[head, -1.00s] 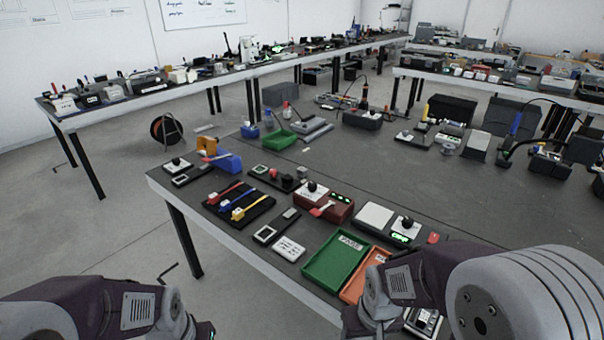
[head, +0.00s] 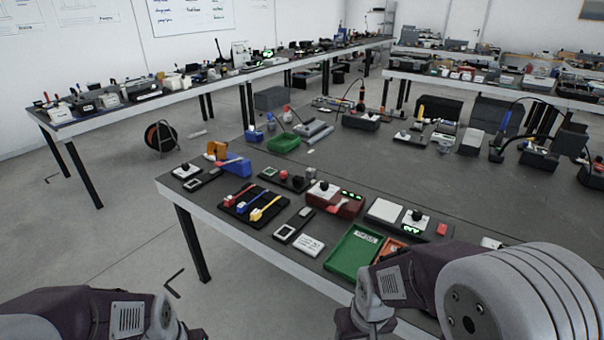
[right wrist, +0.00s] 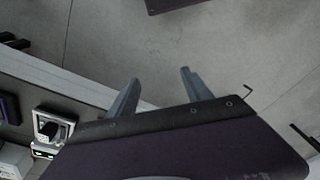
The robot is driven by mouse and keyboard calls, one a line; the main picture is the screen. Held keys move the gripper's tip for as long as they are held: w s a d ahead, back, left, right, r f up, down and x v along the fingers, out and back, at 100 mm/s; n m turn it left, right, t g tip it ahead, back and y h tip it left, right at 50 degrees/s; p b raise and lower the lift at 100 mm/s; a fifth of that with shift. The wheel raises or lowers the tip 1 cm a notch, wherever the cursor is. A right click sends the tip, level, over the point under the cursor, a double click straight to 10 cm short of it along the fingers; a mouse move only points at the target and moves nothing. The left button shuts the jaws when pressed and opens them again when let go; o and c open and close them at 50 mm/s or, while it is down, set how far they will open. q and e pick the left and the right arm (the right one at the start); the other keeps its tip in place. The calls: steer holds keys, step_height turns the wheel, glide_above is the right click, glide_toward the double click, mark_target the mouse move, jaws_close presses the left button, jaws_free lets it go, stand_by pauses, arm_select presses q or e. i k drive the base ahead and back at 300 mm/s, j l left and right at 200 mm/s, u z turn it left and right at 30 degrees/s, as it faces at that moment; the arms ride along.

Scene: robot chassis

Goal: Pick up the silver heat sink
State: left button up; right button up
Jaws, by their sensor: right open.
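I cannot single out the silver heat sink with certainty. A small grey block (head: 311,173) stands on the near workbench in the head view, behind the red box, but it is too small to identify. My right gripper (right wrist: 160,76) is open and empty in the right wrist view, with bare floor between and beyond its fingers. It is beside the bench edge, apart from the items there. In the head view only my arms show, at the bottom left and bottom right; the left gripper is out of view.
The near workbench (head: 230,218) carries a green tray (head: 355,254), an orange tray (head: 391,249) partly hidden by my right arm, a red box (head: 338,205) and a black mat with coloured-handled tools. Its middle is fairly clear. A cable reel (head: 160,138) stands on open floor.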

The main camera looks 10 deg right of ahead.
mark_target(311, 172)
steer(key=i+j, duration=0.25)
steer(key=j, duration=0.2)
steer(key=i+j, duration=0.3)
steer(key=i+j+z, duration=0.1)
steer(key=i+j, duration=0.15)
steer(key=j, duration=0.3)
steer(key=i+j, duration=0.25)
steer(key=j, duration=0.2)
